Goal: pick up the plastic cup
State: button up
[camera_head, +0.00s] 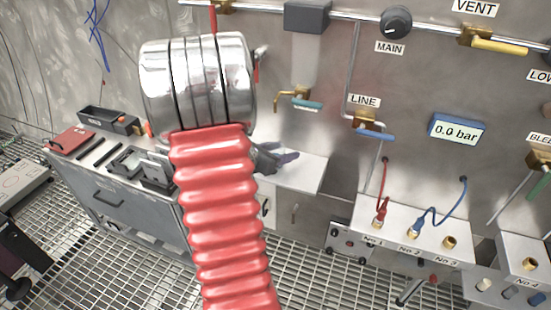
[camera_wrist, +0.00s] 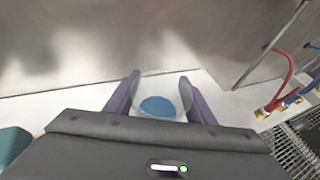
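A clear plastic cup (camera_wrist: 160,84) with a blue round patch at its bottom shows in the wrist view, between the two purple fingers of my gripper (camera_wrist: 160,88). One finger is on each side of the cup, and both look close to its wall. I cannot tell whether they press on it. In the head view my gripper (camera_head: 285,160) shows partly behind my red arm, over a white shelf (camera_head: 306,172) by the steel wall. The cup cannot be made out there.
A teal thing (camera_wrist: 12,145) lies at the left edge of the wrist view. A white box with sockets and red and blue cables (camera_head: 400,232) is right of the shelf. A valve with a teal handle (camera_head: 305,103) is above it. A grey cabinet (camera_head: 125,205) stands left.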

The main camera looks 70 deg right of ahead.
jog(key=c, duration=0.7)
jog(key=shift+r, duration=0.1)
jog(key=shift+a+r, duration=0.2)
jog(key=shift+r, duration=0.25)
notch_tip(320, 180, up, 10)
jog(key=r, duration=0.1)
jog(key=a, duration=0.6)
jog(key=w+a, duration=0.1)
jog(key=a, duration=0.6)
jog(key=w+a, duration=0.1)
jog(key=a, duration=0.5)
jog(key=shift+a+f, duration=0.25)
jog(key=shift+f, duration=0.05)
